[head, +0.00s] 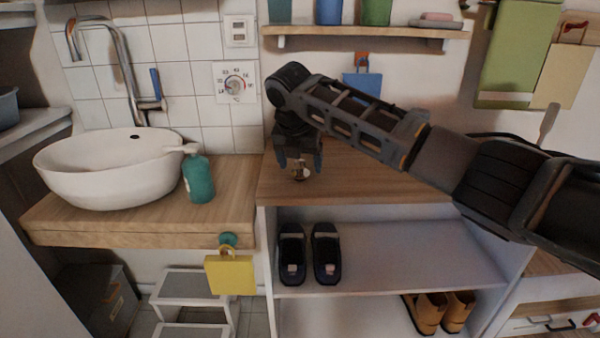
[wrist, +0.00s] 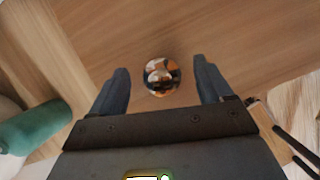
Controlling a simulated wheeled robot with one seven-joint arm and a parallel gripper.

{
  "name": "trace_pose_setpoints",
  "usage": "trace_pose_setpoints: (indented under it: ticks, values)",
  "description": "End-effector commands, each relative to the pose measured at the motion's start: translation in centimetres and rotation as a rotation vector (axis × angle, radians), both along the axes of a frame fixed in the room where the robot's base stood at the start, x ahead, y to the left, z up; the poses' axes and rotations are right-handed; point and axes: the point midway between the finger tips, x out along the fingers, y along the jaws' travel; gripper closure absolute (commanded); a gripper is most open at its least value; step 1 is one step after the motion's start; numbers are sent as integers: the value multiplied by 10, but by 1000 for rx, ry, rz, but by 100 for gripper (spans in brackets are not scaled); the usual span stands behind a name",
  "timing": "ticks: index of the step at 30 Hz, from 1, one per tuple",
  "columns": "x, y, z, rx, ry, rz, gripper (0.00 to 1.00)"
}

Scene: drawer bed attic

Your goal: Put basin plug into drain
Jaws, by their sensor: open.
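The basin plug (head: 301,175) is a small shiny metal piece on the wooden top of the shoe cabinet. In the wrist view the plug (wrist: 161,76) is round and mirror-like, between and slightly beyond my two fingertips. My gripper (head: 299,161) points down over the plug, open, with a finger on each side; in the wrist view my gripper (wrist: 162,75) has a gap between each finger and the plug. The white basin (head: 110,175) stands on the wooden counter at the left. Its drain is hidden behind the front wall; a dark hole shows high on its inner back wall.
A teal soap bottle (head: 198,180) stands right of the basin, between it and my gripper. A chrome faucet (head: 125,65) rises behind the basin. A wall shelf (head: 365,32) with cups hangs above my arm. Dark shoes (head: 308,255) sit on the shelf below.

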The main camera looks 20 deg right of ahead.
Motion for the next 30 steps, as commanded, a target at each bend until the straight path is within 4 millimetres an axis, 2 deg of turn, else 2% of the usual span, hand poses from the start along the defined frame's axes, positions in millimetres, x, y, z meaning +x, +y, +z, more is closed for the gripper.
trace_pose_setpoints:
  ticks: [9,27,30]
  values:
    - [1,-1,-4,0,0,1,23]
    - [1,-1,-4,0,0,0,80]
    - [1,-1,-4,-1,-1,0,82]
